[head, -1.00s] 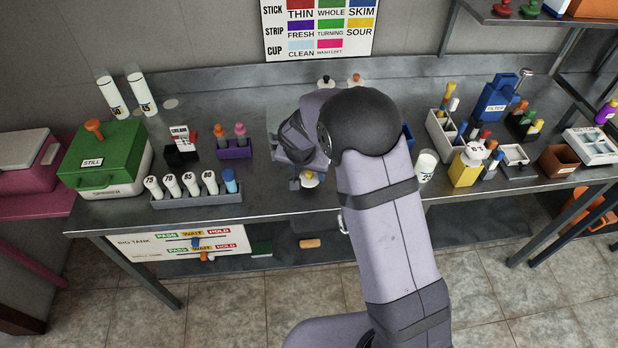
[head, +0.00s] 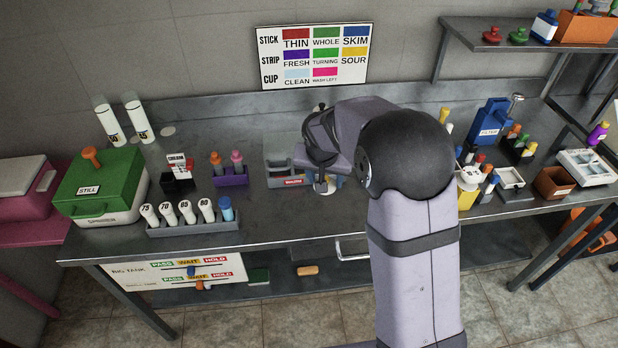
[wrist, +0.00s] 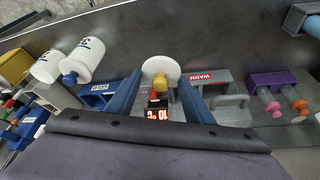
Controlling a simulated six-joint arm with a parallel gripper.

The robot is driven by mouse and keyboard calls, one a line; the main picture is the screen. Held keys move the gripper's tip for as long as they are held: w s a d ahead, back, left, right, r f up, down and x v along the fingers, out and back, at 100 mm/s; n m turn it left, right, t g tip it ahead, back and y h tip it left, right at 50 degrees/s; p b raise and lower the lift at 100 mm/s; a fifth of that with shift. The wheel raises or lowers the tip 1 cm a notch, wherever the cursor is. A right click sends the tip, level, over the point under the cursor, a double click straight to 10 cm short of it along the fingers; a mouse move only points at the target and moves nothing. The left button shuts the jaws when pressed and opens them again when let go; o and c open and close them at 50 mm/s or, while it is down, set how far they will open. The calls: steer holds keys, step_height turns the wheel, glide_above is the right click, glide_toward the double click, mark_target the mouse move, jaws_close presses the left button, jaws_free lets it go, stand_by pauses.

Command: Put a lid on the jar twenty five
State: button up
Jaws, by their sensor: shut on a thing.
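My gripper (wrist: 160,82) is shut on a white round lid with a yellow knob (wrist: 161,68), held between its two blue fingers. Two white jars (wrist: 85,55) (wrist: 46,66) stand at the left of the wrist view. Their numbers are too small to read, so I cannot tell which is twenty five. A blue knob shows at the nearer end of one jar. In the head view my arm hides that area.
The grey box marked WARM (head: 285,172) is close beside my gripper. A rack of numbered white tubes (head: 192,222) and a purple holder (head: 230,178) stand further left. Jars 50 (head: 107,120) and 45 (head: 138,122) stand at the back left. A blue FILTER box (head: 489,125) is at the right.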

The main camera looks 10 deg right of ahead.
steer(key=d+r+n+y+p, duration=0.1)
steer(key=d+r+n+p, duration=0.1)
steer(key=d, duration=1.2)
steer(key=d+r+n+y+p, duration=0.1)
steer(key=d+r+n+p, duration=0.1)
steer(key=d, duration=1.3)
steer(key=shift+r+n, duration=0.5)
steer(key=shift+n, duration=0.2)
steer(key=shift+s+a+f, duration=0.1)
steer(key=shift+f, duration=0.05)
step_height(320, 180, down, 6)
steer(key=b, duration=0.5)
steer(key=shift+b, duration=0.35)
steer(key=shift+f, duration=0.15)
steer(key=o, duration=1.1)
